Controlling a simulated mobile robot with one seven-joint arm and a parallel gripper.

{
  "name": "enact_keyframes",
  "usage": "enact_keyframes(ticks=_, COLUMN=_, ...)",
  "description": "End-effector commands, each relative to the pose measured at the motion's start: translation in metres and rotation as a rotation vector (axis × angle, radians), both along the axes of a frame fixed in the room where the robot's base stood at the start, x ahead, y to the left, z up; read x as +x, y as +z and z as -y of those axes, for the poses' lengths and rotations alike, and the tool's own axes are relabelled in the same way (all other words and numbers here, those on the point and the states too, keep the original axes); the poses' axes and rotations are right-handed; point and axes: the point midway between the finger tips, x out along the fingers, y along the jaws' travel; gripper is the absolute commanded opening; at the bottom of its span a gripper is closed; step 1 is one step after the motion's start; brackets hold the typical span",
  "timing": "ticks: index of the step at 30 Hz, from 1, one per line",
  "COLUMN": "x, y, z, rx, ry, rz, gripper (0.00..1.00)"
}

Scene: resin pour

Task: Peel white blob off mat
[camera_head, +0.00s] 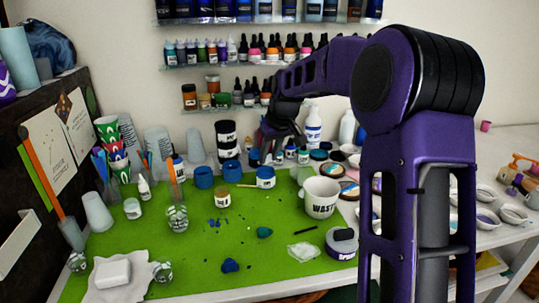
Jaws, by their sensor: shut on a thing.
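The green mat (190,262) covers the left and middle of the table. A pale, whitish, flat blob (304,251) lies on it at the front right, below the white mug. A blue blob (230,265) and a teal blob (264,232) lie to its left, with small blue specks around. My gripper (272,146) is at the back of the mat, among small bottles, well apart from the whitish blob. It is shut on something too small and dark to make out. My purple arm hides part of the table's right side.
A white mug (320,197) and a labelled round tub (341,243) stand near the pale blob. A white block (112,273) sits on a white sheet at front left. Clear cups (177,217), blue tubs and bottles crowd the mat's back and left. Bottle shelves hang behind.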

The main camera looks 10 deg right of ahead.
Motion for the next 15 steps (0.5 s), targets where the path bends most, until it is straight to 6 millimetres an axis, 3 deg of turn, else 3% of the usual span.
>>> enact_keyframes(ticks=7, x=0.000, y=0.003, z=0.000, rx=0.000, ry=0.000, rz=0.000, gripper=0.00)
enact_keyframes(ticks=15, x=0.000, y=0.029, z=0.000, rx=0.000, ry=0.000, rz=0.001, gripper=0.00)
